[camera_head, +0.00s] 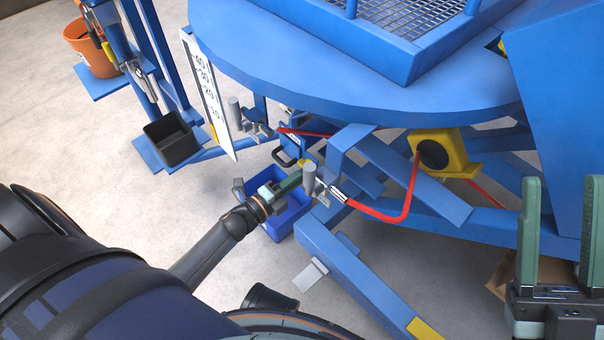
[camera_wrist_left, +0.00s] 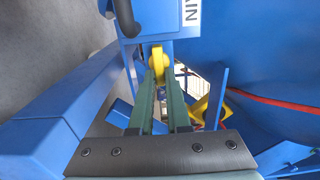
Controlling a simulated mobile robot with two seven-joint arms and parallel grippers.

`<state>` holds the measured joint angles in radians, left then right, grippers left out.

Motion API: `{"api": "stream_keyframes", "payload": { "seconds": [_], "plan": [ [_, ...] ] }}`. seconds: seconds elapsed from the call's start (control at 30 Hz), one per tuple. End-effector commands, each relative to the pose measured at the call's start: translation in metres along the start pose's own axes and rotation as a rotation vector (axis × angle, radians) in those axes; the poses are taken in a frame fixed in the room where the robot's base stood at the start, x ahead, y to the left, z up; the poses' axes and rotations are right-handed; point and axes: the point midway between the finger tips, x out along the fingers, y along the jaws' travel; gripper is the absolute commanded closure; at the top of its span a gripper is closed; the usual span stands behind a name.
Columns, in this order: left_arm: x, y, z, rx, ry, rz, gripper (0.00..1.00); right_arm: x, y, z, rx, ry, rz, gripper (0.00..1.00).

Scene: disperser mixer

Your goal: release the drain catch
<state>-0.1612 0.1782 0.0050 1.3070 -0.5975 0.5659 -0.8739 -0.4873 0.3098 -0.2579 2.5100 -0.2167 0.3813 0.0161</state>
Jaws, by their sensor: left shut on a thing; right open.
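The drain catch (camera_wrist_left: 157,58) is a small yellow part below a blue box with a white label (camera_wrist_left: 191,12) on which "AIN" is readable. In the left wrist view the green fingers of my left gripper (camera_wrist_left: 162,82) are on both sides of it, shut on it. In the head view my left gripper (camera_head: 298,180) reaches under the blue round deck, with a bit of yellow at its tips; the catch is mostly hidden there. My right gripper (camera_head: 562,190) is open and empty at the right edge, its two green fingers pointing up.
A blue bin (camera_head: 285,222) stands on the floor below my left gripper. A red hose (camera_head: 385,214) and blue frame beams (camera_head: 352,275) are close on its right. A yellow reel (camera_head: 447,152) hangs behind. A black box (camera_head: 172,140) and an orange bucket (camera_head: 90,55) are at upper left.

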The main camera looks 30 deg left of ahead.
Motion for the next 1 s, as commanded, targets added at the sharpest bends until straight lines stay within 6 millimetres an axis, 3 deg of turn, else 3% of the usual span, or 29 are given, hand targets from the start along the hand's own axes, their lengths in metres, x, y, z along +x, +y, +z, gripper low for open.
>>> {"api": "stream_keyframes", "payload": {
  "seconds": [0.37, 0.4, 0.63, 1.0],
  "plan": [
    [-0.0006, 0.0008, -0.0001, 0.008, 0.000, 0.002, 1.00, 0.0000, 0.0000, 0.0000, 0.002, 0.000, 0.002, 0.50],
    [-0.0006, 0.0008, -0.0001, 0.008, 0.000, 0.002, 0.83, 0.0001, 0.0000, -0.0001, 0.002, 0.000, 0.002, 0.50],
    [-0.0004, 0.0006, 0.0000, 0.006, 0.000, 0.001, 0.57, 0.0001, 0.0003, -0.0002, 0.003, 0.001, 0.004, 0.50],
    [-0.0073, -0.0004, -0.0001, 0.005, 0.000, 0.002, 0.55, 0.0021, 0.0016, -0.0024, 0.004, 0.002, 0.005, 0.50]
  ]
}}
